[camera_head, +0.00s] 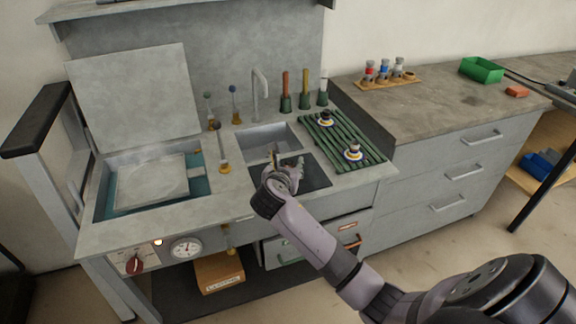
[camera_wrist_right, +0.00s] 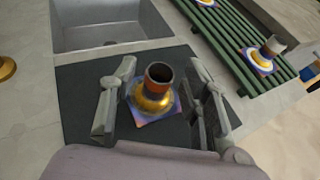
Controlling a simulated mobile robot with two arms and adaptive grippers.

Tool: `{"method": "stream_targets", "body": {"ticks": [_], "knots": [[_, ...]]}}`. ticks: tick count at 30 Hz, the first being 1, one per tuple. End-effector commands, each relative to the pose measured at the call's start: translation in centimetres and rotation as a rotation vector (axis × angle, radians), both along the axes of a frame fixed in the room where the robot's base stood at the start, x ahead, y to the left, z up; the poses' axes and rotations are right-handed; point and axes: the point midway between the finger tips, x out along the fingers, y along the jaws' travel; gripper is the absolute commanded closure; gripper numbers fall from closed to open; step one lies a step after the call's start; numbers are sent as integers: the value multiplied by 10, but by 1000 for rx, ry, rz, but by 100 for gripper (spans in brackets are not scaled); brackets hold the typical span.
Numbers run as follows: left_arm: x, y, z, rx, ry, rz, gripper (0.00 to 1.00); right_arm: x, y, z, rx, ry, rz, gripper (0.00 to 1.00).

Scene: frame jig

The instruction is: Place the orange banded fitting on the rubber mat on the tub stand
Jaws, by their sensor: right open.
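The orange banded fitting (camera_wrist_right: 154,92) shows in the right wrist view as a brass-coloured piece with an orange band and a dark open top. It stands upright on a coloured square base on the dark rubber mat (camera_wrist_right: 80,82), in front of the sink. The mat also shows in the head view (camera_head: 316,176), where my gripper mostly hides the fitting. My right gripper (camera_head: 283,166) is open, its fingers on either side of the fitting with visible gaps. My left gripper is not in view.
A green slatted rack (camera_head: 338,140) right of the sink (camera_head: 268,138) holds two fittings on round bases. A tall tap (camera_head: 260,95) and several upright tools stand behind. A tub (camera_head: 110,192) with a raised lid is at left. A wooden holder (camera_head: 388,82) stands on the right counter.

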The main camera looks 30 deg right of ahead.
Motion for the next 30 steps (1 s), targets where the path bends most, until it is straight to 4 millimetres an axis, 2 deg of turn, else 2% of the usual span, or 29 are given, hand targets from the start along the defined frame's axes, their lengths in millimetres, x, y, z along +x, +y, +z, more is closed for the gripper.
{"method": "stream_targets", "body": {"ticks": [4,7,21,30], "knots": [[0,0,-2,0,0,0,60,0,1,3,1,-1,1,57],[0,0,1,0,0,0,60,-9,9,9,-1,-1,2,57],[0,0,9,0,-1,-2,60,-70,67,44,1,-1,2,57],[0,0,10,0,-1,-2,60,-80,77,49,0,-1,0,57]]}}
